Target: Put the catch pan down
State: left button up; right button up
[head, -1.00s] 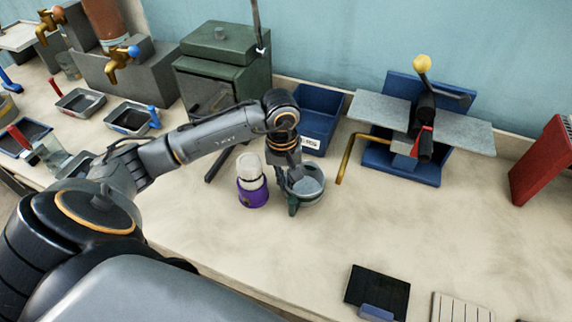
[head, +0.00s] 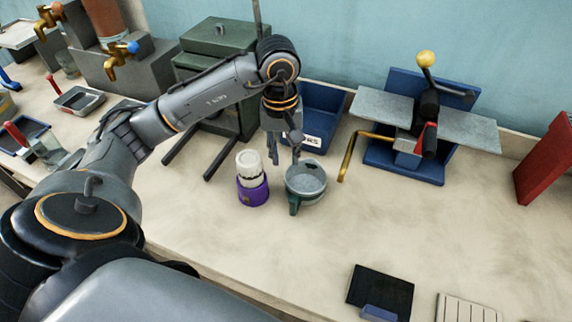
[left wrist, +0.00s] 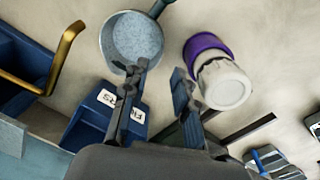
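The catch pan appears to be the round grey pan with a dark green handle (head: 306,181), standing upright on the counter with its handle toward the front edge. It also shows at the top of the left wrist view (left wrist: 138,38). It looks empty. My left gripper (head: 284,160) is above and just behind the pan, apart from its handle. In the left wrist view its two fingers (left wrist: 154,88) are spread with nothing between them. My right gripper is in neither view.
A white-capped purple jar (head: 252,184) stands close to the pan's left. A blue bin (head: 318,112) labelled as filters is behind, with a green cabinet (head: 215,75) to its left. A blue stand with a brass spout (head: 349,158) is at right.

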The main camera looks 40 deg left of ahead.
pick_arm(q)
notch_tip(320, 180, up, 2)
jog(key=shift+r, duration=0.2)
jog(key=shift+o, duration=0.2)
jog(key=shift+r, duration=0.35)
jog(key=m+y+p, duration=0.1)
jog(key=m+p, duration=0.4)
jog(key=m, duration=0.1)
send_over(320, 188)
jog(key=shift+m, duration=0.3)
notch_tip(320, 188, down, 8)
jog(key=shift+w+d+f+p, duration=0.1)
jog(key=shift+w+f+p, duration=0.05)
jog(key=shift+p, duration=0.75)
notch_tip(320, 188, down, 4)
jog(key=p, duration=0.2)
jog(key=shift+f+p, duration=0.25)
jog(key=shift+p, duration=0.1)
jog(key=shift+f, duration=0.55)
grip_shut()
